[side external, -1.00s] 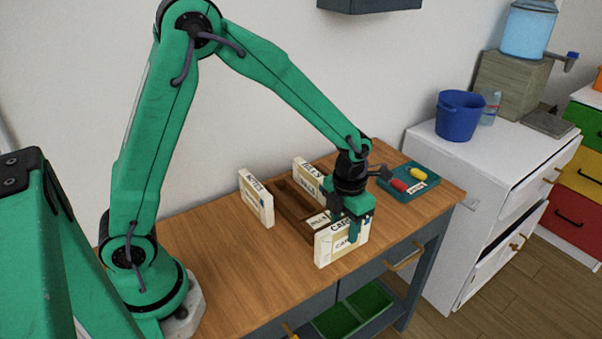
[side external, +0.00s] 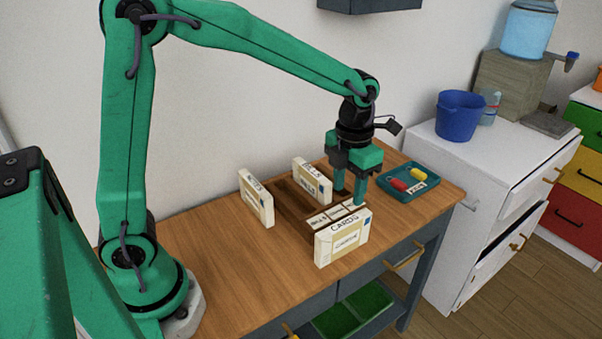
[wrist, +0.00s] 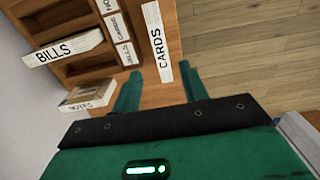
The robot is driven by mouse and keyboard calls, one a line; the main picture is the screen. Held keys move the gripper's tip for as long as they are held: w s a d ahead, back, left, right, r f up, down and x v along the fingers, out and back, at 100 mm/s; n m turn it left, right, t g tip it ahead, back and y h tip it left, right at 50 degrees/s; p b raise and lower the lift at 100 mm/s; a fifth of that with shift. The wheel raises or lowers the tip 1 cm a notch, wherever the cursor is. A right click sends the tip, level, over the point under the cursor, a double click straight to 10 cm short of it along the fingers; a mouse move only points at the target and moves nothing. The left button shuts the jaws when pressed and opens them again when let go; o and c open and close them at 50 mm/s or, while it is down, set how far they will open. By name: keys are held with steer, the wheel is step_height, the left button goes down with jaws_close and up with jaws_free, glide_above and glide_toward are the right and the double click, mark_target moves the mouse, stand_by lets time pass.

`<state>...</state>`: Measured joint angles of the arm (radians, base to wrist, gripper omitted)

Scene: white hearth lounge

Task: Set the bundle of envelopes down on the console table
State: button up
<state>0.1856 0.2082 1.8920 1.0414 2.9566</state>
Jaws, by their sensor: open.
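A cream bundle of envelopes marked CARDS (side external: 342,240) stands upright on the wooden console table (side external: 215,250), beside the sorter's near end and close to the table's front edge. It shows in the wrist view (wrist: 156,38) as a narrow strip with its label. My gripper (side external: 350,196) is open and empty, above and just behind this bundle, apart from it. In the wrist view, my gripper's fingers (wrist: 161,72) are spread below the label. A BILLS bundle (side external: 313,182) and a NOTES bundle (side external: 257,201) stand upright behind and left of the sorter.
A brown wooden sorter (side external: 290,208) with labelled compartments lies between the bundles. A teal tray (side external: 425,190) with a red and a yellow item sits at right. A white cabinet (side external: 490,170) with a blue bucket (side external: 459,118) stands beyond. The table's left part is clear.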

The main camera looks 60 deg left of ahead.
stand_by(0.5)
steer(key=s+a+r+m+t, duration=0.2)
steer(key=s+m, duration=0.6)
steer(key=m, duration=1)
steer(key=s+a+r+m+t, duration=0.3)
steer(key=s+m, duration=0.6)
steer(key=m, duration=0.9)
step_height(320, 180, up, 3)
steer(key=shift+s+a+t, duration=0.3)
steer(key=shift+a, duration=0.95)
